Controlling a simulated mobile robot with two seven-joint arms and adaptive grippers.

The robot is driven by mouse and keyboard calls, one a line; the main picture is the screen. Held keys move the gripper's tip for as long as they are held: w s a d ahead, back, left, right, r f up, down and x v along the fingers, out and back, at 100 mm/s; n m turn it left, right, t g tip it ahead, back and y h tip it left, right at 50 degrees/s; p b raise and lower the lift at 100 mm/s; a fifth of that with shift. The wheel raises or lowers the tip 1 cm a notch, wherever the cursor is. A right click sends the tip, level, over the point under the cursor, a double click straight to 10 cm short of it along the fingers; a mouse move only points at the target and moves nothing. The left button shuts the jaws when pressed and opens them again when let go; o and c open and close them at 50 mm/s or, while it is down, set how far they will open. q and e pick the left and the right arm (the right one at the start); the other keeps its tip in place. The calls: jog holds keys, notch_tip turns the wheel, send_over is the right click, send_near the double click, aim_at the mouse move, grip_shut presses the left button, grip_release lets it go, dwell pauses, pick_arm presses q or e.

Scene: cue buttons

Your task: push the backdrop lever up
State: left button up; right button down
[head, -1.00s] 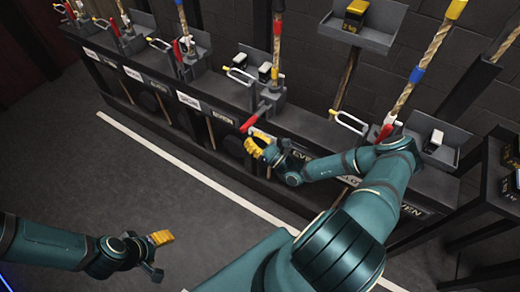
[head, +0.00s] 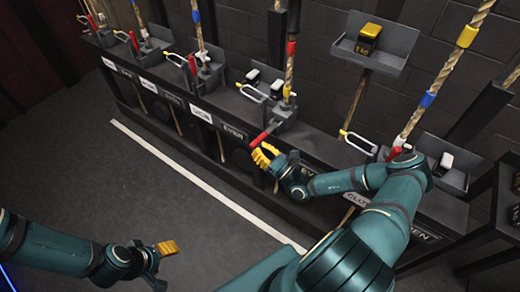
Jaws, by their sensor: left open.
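A row of rope-lock levers with red handles runs along a dark rail. One red lever (head: 260,138) sticks out from the rail and slopes down toward the front left, while its neighbours stand closer to upright. The label plates are too small to tell which one says backdrop. My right gripper (head: 262,157), with yellow fingers, is just below the tip of this sloping lever. I cannot tell whether it touches the lever or how far its fingers are apart. My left gripper (head: 167,256) is open and empty over the floor at the lower left, away from the rail.
Ropes with coloured bands rise behind the levers. A yellow-topped black box (head: 368,36) sits on a grey shelf (head: 384,64) above the rail. Metal loops (head: 358,141) stick out from the rail. The floor (head: 110,190) in front is clear, with a white line.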

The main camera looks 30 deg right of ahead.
jog(key=shift+r, duration=0.1)
jog(key=w+d+r+m+g+h+p, duration=0.1)
jog(key=w+d+r+m+h+p, duration=0.1)
jog(key=d+r+m+p, duration=0.2)
jog(key=w+d+r+m+g+h+p, duration=0.1)
jog(key=d+r+m+p, duration=0.4)
jog(key=m+p, duration=0.8)
jog(key=shift+w+d+r+h, duration=0.2)
jog(key=shift+w+r+h, duration=0.25)
jog(key=shift+r+h, duration=0.95)
jog(key=shift+r+y, duration=0.35)
jog(key=shift+y, duration=0.05)
jog(key=shift+s, duration=0.1)
